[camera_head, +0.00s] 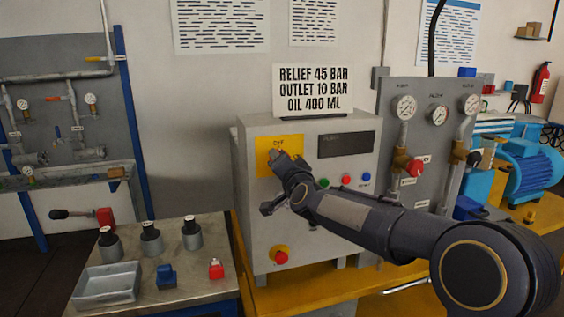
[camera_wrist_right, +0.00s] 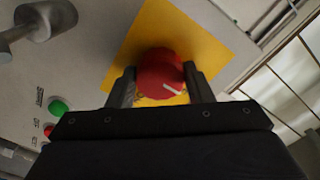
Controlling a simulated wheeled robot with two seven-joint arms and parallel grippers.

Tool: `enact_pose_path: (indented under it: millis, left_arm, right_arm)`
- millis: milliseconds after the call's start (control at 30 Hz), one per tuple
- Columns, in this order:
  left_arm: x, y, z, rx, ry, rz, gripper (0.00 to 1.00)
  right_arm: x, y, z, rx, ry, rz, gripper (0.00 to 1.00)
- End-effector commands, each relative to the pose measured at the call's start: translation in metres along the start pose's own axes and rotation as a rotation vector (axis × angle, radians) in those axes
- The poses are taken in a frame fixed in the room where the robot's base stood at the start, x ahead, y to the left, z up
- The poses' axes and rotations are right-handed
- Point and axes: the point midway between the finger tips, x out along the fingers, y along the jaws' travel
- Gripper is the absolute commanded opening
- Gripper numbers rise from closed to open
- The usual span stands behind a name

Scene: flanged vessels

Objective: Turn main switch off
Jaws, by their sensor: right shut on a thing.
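The main switch is a red round knob (camera_wrist_right: 162,76) with a white pointer line, on a yellow plate (camera_wrist_right: 205,45) of the grey control cabinet. In the head view the yellow plate (camera_head: 265,160) is at the cabinet's upper left, with an "OFF" mark above the knob. My right gripper (camera_wrist_right: 160,85) is shut on the red knob, one finger on each side. In the head view my right gripper (camera_head: 278,158) reaches the plate from the right and mostly hides the knob. The white line points toward the lower right in the wrist view. My left gripper is not in view.
The grey cabinet (camera_head: 256,225) also carries a dark display (camera_head: 347,144), green and red buttons and a red emergency knob (camera_head: 281,255) low down. A gauge panel (camera_head: 440,155) stands to its right. A side table (camera_head: 205,285) with a tray and several weights is at the left.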

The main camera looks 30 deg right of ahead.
Motion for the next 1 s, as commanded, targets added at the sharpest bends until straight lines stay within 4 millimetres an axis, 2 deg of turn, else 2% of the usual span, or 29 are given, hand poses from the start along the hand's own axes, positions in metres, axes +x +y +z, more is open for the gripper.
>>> enact_pose_path:
  millis: [600,633,767,1000]
  left_arm:
    - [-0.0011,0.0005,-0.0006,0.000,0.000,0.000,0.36]
    - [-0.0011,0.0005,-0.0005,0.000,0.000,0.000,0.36]
    - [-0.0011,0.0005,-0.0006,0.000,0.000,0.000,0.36]
    - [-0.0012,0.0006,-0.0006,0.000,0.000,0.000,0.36]
  right_arm:
    - [0.0000,0.0019,0.0022,-0.044,-0.005,0.003,0.24]
    - [0.0000,0.0020,0.0022,-0.044,-0.005,0.003,0.49]
    - [0.0000,0.0016,0.0017,-0.043,-0.004,0.003,0.66]
    - [-0.0001,0.0008,0.0007,-0.041,-0.002,0.001,0.68]
